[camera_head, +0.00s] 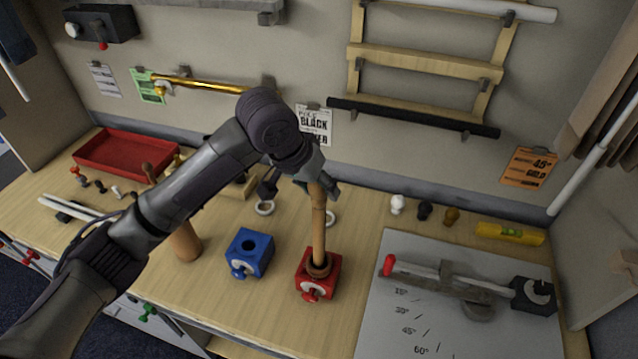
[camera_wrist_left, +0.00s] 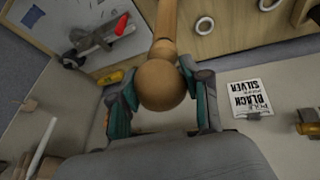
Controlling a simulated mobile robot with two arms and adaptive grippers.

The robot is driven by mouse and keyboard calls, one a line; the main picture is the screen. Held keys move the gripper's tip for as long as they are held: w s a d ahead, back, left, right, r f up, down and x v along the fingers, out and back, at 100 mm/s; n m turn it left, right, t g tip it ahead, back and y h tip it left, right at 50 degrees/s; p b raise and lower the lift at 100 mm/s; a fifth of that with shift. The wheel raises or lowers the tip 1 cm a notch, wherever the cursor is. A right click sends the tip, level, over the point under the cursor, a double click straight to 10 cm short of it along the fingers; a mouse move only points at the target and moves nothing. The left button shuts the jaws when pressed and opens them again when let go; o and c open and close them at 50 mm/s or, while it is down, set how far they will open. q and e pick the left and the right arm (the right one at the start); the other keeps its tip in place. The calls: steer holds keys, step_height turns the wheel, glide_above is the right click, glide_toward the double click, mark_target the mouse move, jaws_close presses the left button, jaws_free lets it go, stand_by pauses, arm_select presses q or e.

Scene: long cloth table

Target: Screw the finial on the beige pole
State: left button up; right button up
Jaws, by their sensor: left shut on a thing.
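The beige wooden pole (camera_head: 318,228) stands upright in the red block (camera_head: 317,278) on the table, with a brown collar at its foot. My left gripper (camera_head: 318,184) is over the top of the pole. In the left wrist view, the gripper (camera_wrist_left: 162,92) is shut on a round wooden finial (camera_wrist_left: 160,86), with one teal-sided finger on each side. The pole (camera_wrist_left: 166,28) runs away from the finial in line with it. I cannot tell whether the finial is threaded onto the pole. The finial is hidden behind the gripper in the head view. My right gripper is not in view.
A blue block (camera_head: 249,254) with an empty hole stands left of the red block. A red tray (camera_head: 125,152) and small finials (camera_head: 424,210) lie farther back. Racks of poles hang on the wall.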

arm_select(q)
steer(key=shift+f, duration=0.35)
stand_by(0.6)
steer(key=o, duration=1.2)
